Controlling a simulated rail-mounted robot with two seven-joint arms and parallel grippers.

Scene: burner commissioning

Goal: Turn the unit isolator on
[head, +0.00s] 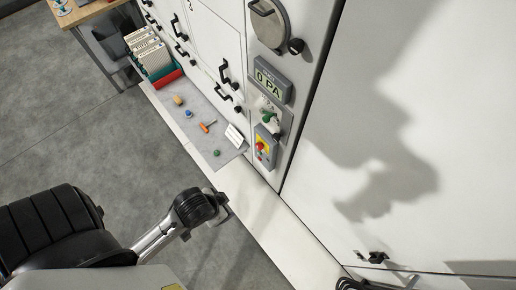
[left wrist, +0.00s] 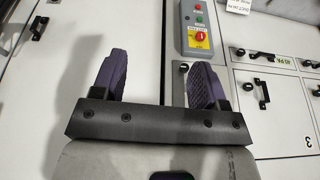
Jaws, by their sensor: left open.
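A grey control box (head: 270,136) is on the white cabinet front below a gauge reading 0 PA. It has a yellow plate with a red rotary knob (head: 260,147) and small buttons. In the left wrist view the red knob (left wrist: 200,37) is on the yellow plate, beside a green and a red button. My left gripper (left wrist: 158,72) is open and empty there, its two dark purple fingers wide apart. The box appears beyond the right finger, with a gap between them. In the head view my left arm comes from the lower left; its fingers are not clearly visible. My right gripper is not in view.
A grey shelf (head: 205,125) left of the box holds several small coloured knobs and an orange-handled tool. Black handles project from the cabinet doors. The floor is clear.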

